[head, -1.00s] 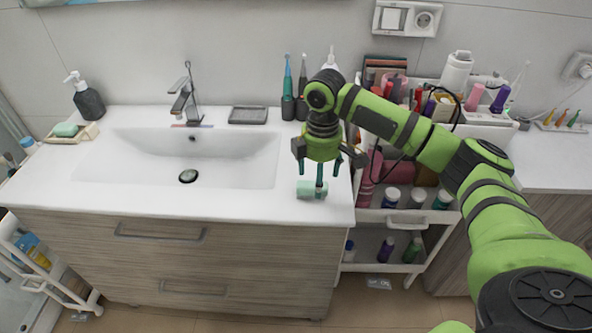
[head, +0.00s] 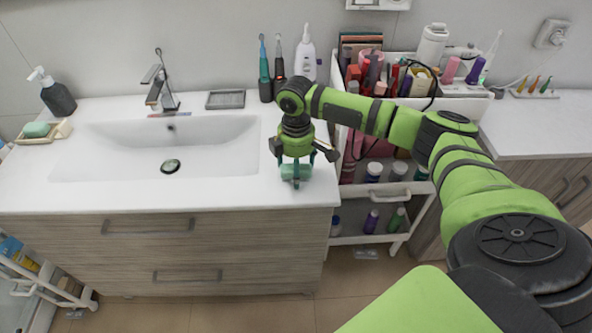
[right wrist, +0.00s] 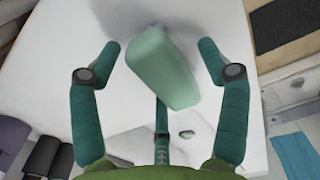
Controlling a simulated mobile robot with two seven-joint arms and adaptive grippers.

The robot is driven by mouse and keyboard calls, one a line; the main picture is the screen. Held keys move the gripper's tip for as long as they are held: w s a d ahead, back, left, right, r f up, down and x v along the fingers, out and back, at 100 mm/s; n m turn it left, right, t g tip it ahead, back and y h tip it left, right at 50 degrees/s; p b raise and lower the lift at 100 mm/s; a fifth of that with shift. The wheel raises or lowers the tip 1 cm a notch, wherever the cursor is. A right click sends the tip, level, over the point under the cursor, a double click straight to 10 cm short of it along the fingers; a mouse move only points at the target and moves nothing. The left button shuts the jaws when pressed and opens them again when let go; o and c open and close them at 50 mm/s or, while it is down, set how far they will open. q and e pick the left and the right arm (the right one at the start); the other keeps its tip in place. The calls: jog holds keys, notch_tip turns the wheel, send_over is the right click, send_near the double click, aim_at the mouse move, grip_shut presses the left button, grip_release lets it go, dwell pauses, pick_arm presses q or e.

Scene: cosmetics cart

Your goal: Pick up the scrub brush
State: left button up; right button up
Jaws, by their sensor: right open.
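A mint-green block-shaped object, which I take to be the scrub brush (head: 304,173), lies on the white counter near its front right corner. My right gripper (head: 297,178) is over it, pointing down, with its teal fingers around it in the head view. In the right wrist view the brush (right wrist: 158,70) sits between the two spread side fingers, with clear gaps to both. A third finger stands below it in the picture; contact there is unclear. The right gripper is open. Bristles cannot be made out. My left gripper is not in view.
The sink (head: 150,150) is left of the brush. Behind stand teal and dark toothbrushes (head: 264,75), a white bottle (head: 305,55) and a grey dish (head: 226,99). A crowded cosmetics cart (head: 400,187) stands to the right. The counter around the brush is clear.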

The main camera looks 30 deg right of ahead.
jog(key=c, duration=1.2)
jog(key=shift+c, duration=0.4)
jog(key=shift+w+r+b, duration=0.1)
jog(key=shift+r+b, duration=0.6)
jog(key=shift+r, duration=1.3)
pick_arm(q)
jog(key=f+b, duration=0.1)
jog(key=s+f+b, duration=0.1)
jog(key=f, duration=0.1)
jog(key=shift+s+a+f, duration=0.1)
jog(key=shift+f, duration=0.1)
pick_arm(e)
jog(key=s+r, duration=0.7)
jog(key=s, duration=0.4)
jog(key=shift+s+a, duration=0.3)
jog(key=shift+s, duration=0.1)
